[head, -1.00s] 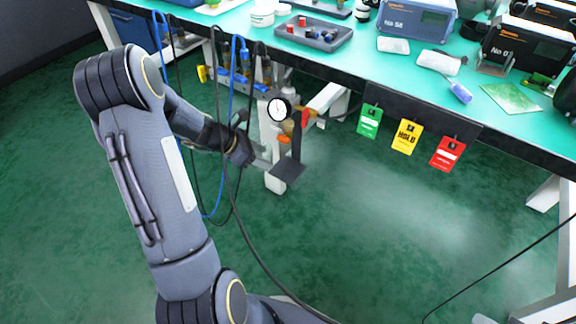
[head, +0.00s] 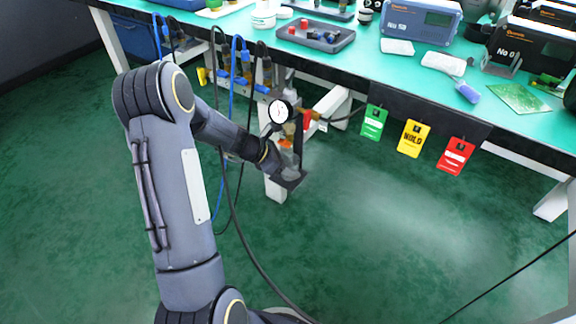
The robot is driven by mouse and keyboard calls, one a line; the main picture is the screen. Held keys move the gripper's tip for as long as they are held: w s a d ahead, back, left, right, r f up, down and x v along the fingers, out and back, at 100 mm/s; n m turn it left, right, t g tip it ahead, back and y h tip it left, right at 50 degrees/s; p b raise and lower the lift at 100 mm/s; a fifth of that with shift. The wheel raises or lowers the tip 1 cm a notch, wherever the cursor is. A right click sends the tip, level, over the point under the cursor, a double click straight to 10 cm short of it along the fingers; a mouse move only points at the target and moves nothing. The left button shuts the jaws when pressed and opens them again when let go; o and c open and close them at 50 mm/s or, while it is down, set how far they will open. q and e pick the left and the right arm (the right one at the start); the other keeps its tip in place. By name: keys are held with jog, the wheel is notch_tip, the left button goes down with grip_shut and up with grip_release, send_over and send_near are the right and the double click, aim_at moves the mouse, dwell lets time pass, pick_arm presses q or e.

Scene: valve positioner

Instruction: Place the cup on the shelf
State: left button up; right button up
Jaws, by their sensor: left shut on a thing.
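My left arm reaches in from the left to the gauge stand under the bench edge. My left gripper (head: 276,166) is shut on a small pale, see-through thing that looks like the cup (head: 289,173). The cup is at the small dark shelf (head: 297,183), low on the stand. It overlaps the plate in the picture; I cannot tell whether it touches it. The fingers and part of the cup are hard to make out. My right gripper is not in view.
A round dial gauge (head: 280,111) sits just above the shelf. Blue and black cables (head: 232,190) hang beside my arm. Green, yellow and red tags (head: 413,139) hang from the bench edge. The green bench (head: 390,75) carries a tray (head: 315,36) and instruments. The floor at right is mostly clear.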

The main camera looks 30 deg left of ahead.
pick_arm(q)
jog(key=o, duration=1)
